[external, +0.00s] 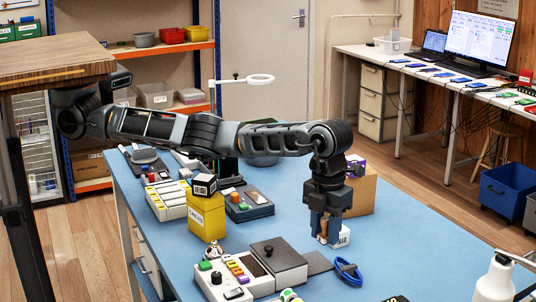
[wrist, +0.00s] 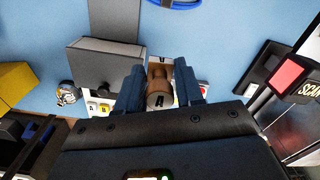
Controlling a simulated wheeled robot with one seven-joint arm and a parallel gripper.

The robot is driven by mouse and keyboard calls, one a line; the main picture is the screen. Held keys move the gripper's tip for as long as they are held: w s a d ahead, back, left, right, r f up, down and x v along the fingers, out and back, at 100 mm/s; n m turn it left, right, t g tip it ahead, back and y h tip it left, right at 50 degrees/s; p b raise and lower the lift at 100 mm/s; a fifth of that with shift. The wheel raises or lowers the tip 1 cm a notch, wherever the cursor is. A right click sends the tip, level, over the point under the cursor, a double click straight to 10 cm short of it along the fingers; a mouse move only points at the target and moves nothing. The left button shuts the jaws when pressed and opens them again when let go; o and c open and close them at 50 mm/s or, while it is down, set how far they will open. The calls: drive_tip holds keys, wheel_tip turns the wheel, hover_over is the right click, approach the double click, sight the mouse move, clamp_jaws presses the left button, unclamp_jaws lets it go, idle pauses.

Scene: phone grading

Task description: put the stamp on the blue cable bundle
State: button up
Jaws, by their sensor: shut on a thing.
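My gripper (external: 328,232) points down over the blue table. In the wrist view its two fingers (wrist: 160,88) are closed around the brown handle of the stamp (wrist: 158,82). In the external view the stamp is mostly hidden by the fingers, with a white block (external: 340,238) beside them. The blue cable bundle (external: 348,270) lies coiled on the table, in front of and slightly right of my gripper. Part of it shows at the top edge of the wrist view (wrist: 178,4). The stamp is apart from the bundle.
A grey box with a black knob (external: 278,268) and a flat dark grey pad (external: 318,262) lie left of the bundle. A cardboard box (external: 361,190) stands behind my gripper. A white spray bottle (external: 495,280) is at the front right. The table right of the bundle is mostly clear.

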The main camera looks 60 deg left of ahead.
approach(342, 259)
drive_tip(key=s+f, duration=0.1)
drive_tip(key=s, duration=0.1)
drive_tip(key=shift+w+d+f, duration=0.15)
drive_tip(key=shift+d, duration=0.25)
drive_tip(key=shift+w+a+f, duration=0.35)
drive_tip(key=shift+w+f, duration=0.2)
drive_tip(key=shift+w, duration=0.2)
drive_tip(key=shift+f+b, duration=0.35)
drive_tip(key=shift+f, duration=1.7)
drive_tip(key=shift+f, duration=0.1)
drive_tip(key=o, duration=1)
